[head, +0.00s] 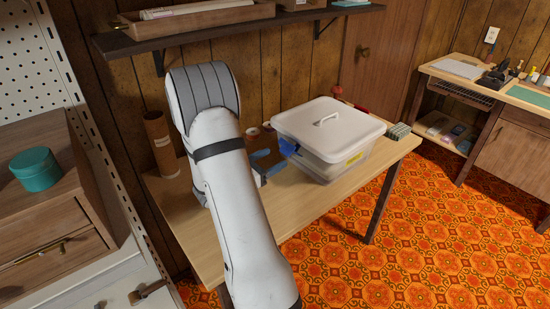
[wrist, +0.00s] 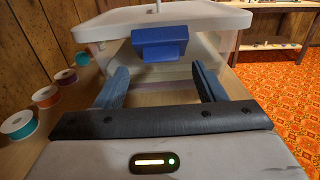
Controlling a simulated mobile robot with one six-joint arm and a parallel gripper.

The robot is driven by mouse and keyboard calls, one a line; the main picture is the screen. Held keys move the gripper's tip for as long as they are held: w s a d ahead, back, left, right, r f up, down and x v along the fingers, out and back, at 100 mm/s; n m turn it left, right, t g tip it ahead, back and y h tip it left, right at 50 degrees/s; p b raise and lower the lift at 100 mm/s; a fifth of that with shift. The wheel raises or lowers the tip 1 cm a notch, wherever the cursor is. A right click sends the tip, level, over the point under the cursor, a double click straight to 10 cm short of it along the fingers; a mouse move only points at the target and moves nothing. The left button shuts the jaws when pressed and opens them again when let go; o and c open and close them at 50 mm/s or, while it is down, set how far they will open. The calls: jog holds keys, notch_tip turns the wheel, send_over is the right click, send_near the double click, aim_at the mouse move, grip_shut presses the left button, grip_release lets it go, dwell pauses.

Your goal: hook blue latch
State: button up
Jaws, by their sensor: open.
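The blue latch (wrist: 159,43) sits on the near end of a clear plastic bin (wrist: 100,56) with a white lid (wrist: 200,15). In the wrist view the latch is ahead of my gripper (wrist: 160,82), roughly centred beyond its two blue fingers. My gripper is open and empty, and the fingers look apart from the latch. In the head view the latch (head: 288,147) shows as a small blue patch at the bin's left end. The bin (head: 325,166) stands on a wooden table. My gripper (head: 268,165) is just left of it, partly hidden by my arm.
Several ribbon spools, including an orange one (wrist: 45,96) and a teal one (wrist: 82,58), stand left of my gripper. A brown cardboard tube (head: 161,145) stands at the table's back left. A shelf (head: 230,28) hangs above. The table (head: 290,205) is bare in front of the bin.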

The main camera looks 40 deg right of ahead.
aim_at(290, 150)
jog(key=shift+s+d, duration=0.15)
jog(key=shift+d, duration=1.35)
jog(key=shift+c, duration=0.4)
